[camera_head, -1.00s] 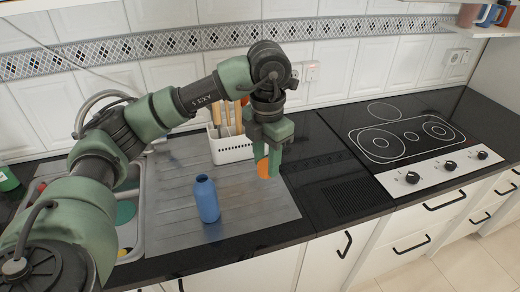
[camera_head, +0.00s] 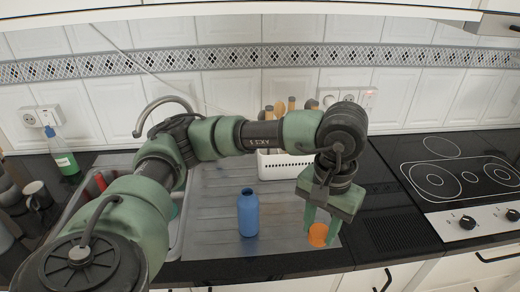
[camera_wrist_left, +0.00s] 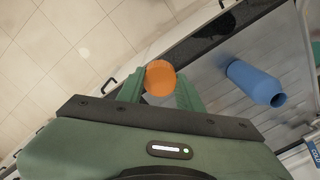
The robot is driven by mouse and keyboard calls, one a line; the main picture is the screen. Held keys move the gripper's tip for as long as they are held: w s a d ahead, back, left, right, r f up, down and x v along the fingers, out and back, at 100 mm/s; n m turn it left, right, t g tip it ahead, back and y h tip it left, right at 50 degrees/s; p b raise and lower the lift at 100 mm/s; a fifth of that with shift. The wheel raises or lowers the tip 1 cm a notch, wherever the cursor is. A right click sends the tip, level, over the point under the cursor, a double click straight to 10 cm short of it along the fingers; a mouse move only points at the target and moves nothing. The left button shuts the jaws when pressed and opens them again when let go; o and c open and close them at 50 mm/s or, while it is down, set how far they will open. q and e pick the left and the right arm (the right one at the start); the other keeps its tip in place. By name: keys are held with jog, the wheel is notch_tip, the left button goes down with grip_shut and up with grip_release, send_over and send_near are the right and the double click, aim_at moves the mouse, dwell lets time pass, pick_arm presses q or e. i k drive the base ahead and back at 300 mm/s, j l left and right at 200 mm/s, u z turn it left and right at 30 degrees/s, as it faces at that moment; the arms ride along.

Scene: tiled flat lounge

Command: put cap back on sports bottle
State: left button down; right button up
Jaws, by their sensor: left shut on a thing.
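The blue sports bottle (camera_head: 248,214) stands upright and uncapped on the metal drainboard (camera_head: 205,232). Its dark open mouth shows at the top. In the left wrist view the bottle (camera_wrist_left: 252,82) is to the right of the gripper. The orange cap (camera_head: 317,236) is between the fingers of my left gripper (camera_head: 320,226), which is shut on it. The gripper points down, right of the bottle and apart from it, near the counter's front edge. The cap also shows in the left wrist view (camera_wrist_left: 160,78) between the fingertips. My right gripper is in neither view.
A white utensil holder (camera_head: 280,165) with wooden-handled tools stands behind the bottle. The hob (camera_head: 465,180) is at the right. A green-filled spray bottle (camera_head: 63,158) and a dark mug (camera_head: 37,195) are at the left. The drainboard between bottle and gripper is clear.

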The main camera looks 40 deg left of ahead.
aim_at(248, 203)
jog(key=i+l, duration=0.3)
jog(key=l, duration=0.15)
jog(key=i+l, duration=0.3)
jog(key=l, duration=0.15)
jog(key=u, duration=2.25)
